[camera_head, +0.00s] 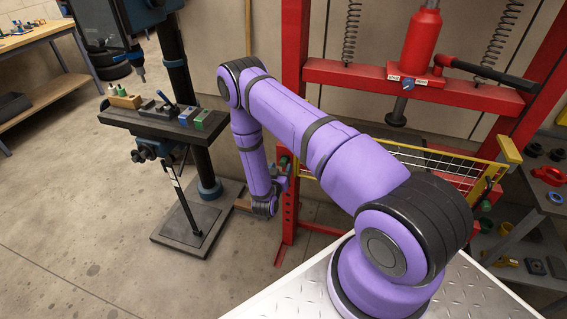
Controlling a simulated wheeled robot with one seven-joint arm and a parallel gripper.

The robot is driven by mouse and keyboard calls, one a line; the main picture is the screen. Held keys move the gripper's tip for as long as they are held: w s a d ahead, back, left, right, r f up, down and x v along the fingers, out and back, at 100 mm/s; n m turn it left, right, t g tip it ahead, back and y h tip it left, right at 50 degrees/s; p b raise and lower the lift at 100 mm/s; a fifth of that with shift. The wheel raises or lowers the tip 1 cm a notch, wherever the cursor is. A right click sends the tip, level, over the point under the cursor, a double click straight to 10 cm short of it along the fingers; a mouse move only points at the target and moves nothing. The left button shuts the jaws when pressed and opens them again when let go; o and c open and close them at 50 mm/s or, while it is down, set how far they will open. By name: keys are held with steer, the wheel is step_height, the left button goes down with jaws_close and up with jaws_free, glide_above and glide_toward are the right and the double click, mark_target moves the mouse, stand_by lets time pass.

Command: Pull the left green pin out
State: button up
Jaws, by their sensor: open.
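The red press frame (292,80) stands behind my purple arm. A small green piece, seemingly the left green pin (284,161), shows at the press's left upright. Another small green piece (486,206) shows low at the right upright. My gripper (283,176) is at the end of the arm, by the left upright and close to the left green piece. It is small in the picture and partly hidden by the wrist. The jaws are open; I cannot tell whether they touch or surround the pin.
A drill press with a dark table (165,122) carrying small parts stands to the left. A yellow mesh guard (435,165) spans the press on the right. A wooden bench (45,90) is at the far left. The floor at the lower left is clear.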

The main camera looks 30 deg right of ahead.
mark_target(282, 164)
steer(key=shift+x, duration=1.95)
